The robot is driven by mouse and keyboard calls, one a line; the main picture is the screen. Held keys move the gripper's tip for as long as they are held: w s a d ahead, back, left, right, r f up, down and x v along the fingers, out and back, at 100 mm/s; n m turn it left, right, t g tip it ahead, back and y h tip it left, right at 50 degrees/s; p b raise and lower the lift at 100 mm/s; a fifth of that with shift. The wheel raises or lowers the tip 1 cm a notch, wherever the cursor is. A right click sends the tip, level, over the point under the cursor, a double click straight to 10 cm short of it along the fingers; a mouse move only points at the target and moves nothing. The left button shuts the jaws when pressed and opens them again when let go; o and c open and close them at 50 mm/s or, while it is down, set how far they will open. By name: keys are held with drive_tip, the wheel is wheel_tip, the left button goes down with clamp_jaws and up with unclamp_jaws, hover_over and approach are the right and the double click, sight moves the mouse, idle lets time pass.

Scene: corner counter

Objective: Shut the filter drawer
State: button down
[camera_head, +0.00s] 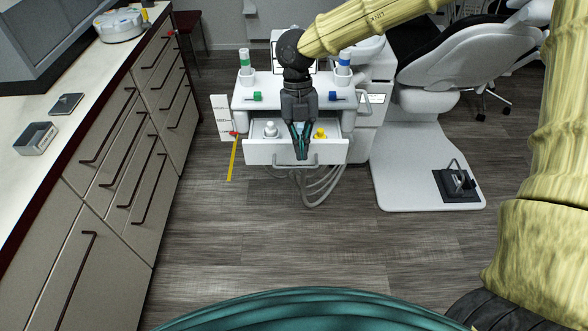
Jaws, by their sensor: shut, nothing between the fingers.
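A white drawer (262,153) of the white cart in the centre stands pulled out. I take it to be the filter drawer, though I can read no label on it. A white bottle-like item (270,130) and a yellow item (320,134) stand inside it. Its handle (312,167) runs along the lower front. My gripper (301,154) is shut and empty, pointing down, and overlaps the middle of the drawer front. I cannot tell whether it touches the front. My gripper and wrist hide part of the drawer's inside and front.
The cart top (268,102) holds cups and small green and blue items. A yellow strip (233,158) hangs at its left. A cabinet row (110,150) lines the left side. A dental chair base (420,180) stands right. The floor (240,240) before the cart is mostly clear.

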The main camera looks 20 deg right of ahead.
sight(297, 167)
drive_tip(key=shift+m+y, duration=0.4)
drive_tip(key=shift+w+a+f+p, duration=0.15)
drive_tip(key=shift+f+p, duration=0.35)
drive_tip(key=shift+f, duration=0.95)
drive_tip(key=shift+w+a+f+p, duration=0.1)
drive_tip(key=shift+f+p, duration=0.35)
drive_tip(key=shift+f, duration=0.95)
drive_tip(key=shift+w+a+f+p, duration=0.15)
drive_tip(key=shift+f+p, duration=0.35)
drive_tip(key=shift+f, duration=0.95)
